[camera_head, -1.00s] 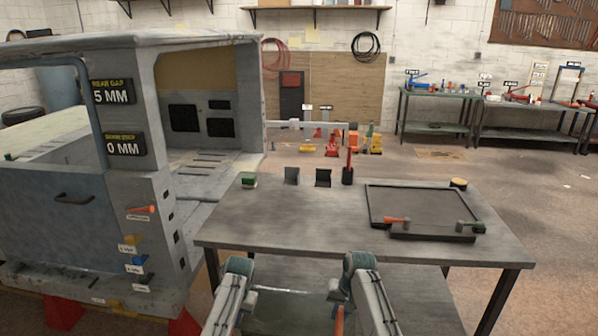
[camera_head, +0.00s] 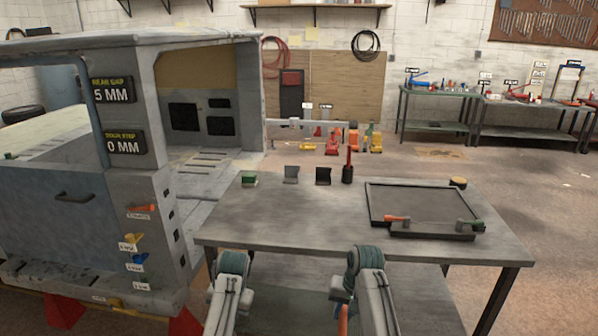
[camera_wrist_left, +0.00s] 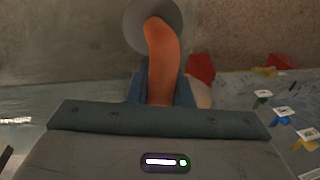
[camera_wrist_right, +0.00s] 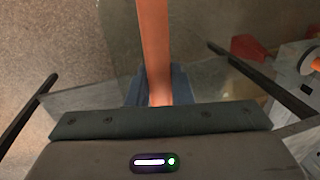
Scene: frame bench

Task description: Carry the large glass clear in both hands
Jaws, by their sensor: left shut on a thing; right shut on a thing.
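My left gripper (camera_wrist_left: 160,92) is shut on an orange handle (camera_wrist_left: 163,55) in the left wrist view. A grey disc (camera_wrist_left: 138,22) shows at the handle's far end. My right gripper (camera_wrist_right: 158,90) is shut on another orange handle (camera_wrist_right: 154,45) in the right wrist view. The handle also shows low in the head view (camera_head: 343,318). The large glass is hard to make out. A faint clear pane (camera_wrist_right: 120,42) seems to show around the right handle, with its edges unclear. My left fingers are hidden in the head view.
A grey workbench (camera_head: 290,215) stands just ahead, with a dark tray (camera_head: 415,203) and small items on it. The vehicle cab frame (camera_head: 150,150) stands close on the left, on red supports (camera_head: 62,310). Open floor (camera_head: 550,220) lies to the right of the bench.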

